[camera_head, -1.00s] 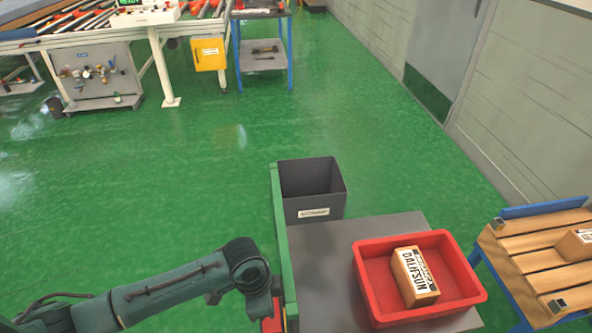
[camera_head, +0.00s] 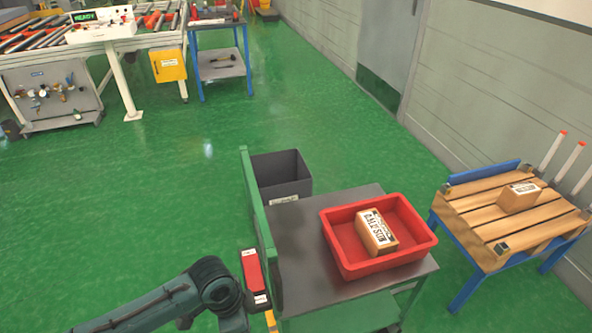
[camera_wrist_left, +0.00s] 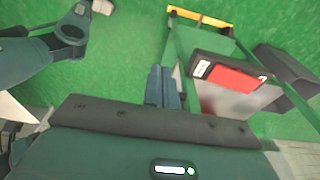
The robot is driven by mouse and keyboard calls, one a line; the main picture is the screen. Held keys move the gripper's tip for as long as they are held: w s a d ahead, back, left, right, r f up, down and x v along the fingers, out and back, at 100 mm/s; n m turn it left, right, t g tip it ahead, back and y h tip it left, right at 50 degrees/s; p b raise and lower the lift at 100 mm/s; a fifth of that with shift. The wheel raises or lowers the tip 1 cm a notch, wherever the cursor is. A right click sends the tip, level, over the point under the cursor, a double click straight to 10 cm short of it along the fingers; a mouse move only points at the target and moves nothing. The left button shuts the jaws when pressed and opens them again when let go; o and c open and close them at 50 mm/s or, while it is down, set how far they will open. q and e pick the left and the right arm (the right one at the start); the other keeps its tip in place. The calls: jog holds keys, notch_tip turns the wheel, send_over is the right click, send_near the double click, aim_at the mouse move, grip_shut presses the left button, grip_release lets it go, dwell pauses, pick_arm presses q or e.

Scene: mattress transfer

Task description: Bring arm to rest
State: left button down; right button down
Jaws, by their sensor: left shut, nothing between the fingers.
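My left arm (camera_head: 160,304) comes in from the bottom left in the head view. Its wrist is bent down beside the green side panel of the cart, and the fingers are hidden or cut off there. In the left wrist view my left gripper (camera_wrist_left: 164,88) is shut, with its fingers together and nothing between them. It is over the green floor beside the cart. My right gripper is in neither view.
The cart (camera_head: 300,250) carries a red tray (camera_head: 340,262) holding a labelled carton (camera_head: 376,232). A red part (camera_head: 252,271) is on the cart's left side. A grey bin (camera_head: 282,176) is behind. A wooden-topped stand (camera_head: 470,222) is right. Floor at left is clear.

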pick_arm(q)
jog(key=s+d+f+n+t+h, duration=0.1)
jog(key=s+d+n+t+h, duration=0.25)
jog(key=d+n+t, duration=0.2)
jog(key=s+a+n+t+y, duration=0.2)
jog(key=a+n, duration=0.4)
jog(key=a, duration=0.3)
jog(key=shift+s+a+f+t, duration=0.2)
jog(key=shift+s+a+t, duration=0.15)
jog(key=shift+s+t, duration=0.65)
jog(key=shift+s+n+y, duration=0.1)
jog(key=shift+n+y, duration=0.15)
